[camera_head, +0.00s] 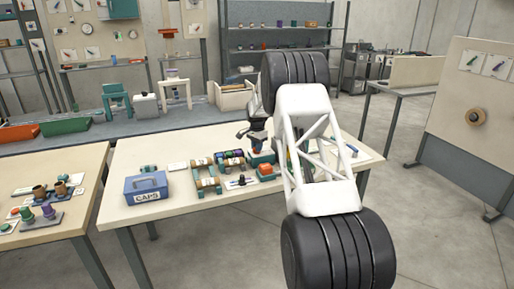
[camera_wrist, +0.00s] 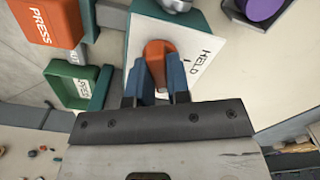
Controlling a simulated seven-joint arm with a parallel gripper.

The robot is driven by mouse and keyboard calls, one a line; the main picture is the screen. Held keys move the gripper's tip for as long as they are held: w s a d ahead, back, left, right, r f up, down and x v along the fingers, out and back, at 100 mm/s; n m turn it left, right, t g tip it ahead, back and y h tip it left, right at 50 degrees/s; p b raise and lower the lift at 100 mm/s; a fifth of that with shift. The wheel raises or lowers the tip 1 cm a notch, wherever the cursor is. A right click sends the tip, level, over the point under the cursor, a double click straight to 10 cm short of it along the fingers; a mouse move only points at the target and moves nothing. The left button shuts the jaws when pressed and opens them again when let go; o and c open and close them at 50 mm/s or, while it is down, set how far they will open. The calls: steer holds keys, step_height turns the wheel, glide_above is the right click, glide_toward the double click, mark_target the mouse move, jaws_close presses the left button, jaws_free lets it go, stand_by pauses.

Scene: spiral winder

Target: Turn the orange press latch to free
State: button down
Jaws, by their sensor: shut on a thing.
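The orange press latch (camera_wrist: 157,52) stands on a teal-sided block with a white top plate (camera_wrist: 196,28) in the wrist view. The plate carries the word HELD and a short black mark. My gripper (camera_wrist: 157,88) is shut on the latch, with its blue fingers on either side of it. The latch's lower part is hidden between the fingers. In the head view my gripper (camera_head: 257,135) is over the teal block (camera_head: 262,158) on the middle table, and the latch there is too small and covered to make out.
An orange PRESS block (camera_wrist: 45,22) and a green framed piece (camera_wrist: 82,88) lie left of the latch block. A purple cylinder (camera_wrist: 262,8) is at upper right. The blue CAPS box (camera_head: 146,188) and a spool rack (camera_head: 207,180) stand left on the table (camera_head: 180,215).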

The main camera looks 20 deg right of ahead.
steer(key=m, duration=0.5)
steer(key=shift+r, duration=0.1)
stand_by(0.3)
steer(key=c, duration=1.1)
jaws_free()
steer(key=shift+r, duration=3.85)
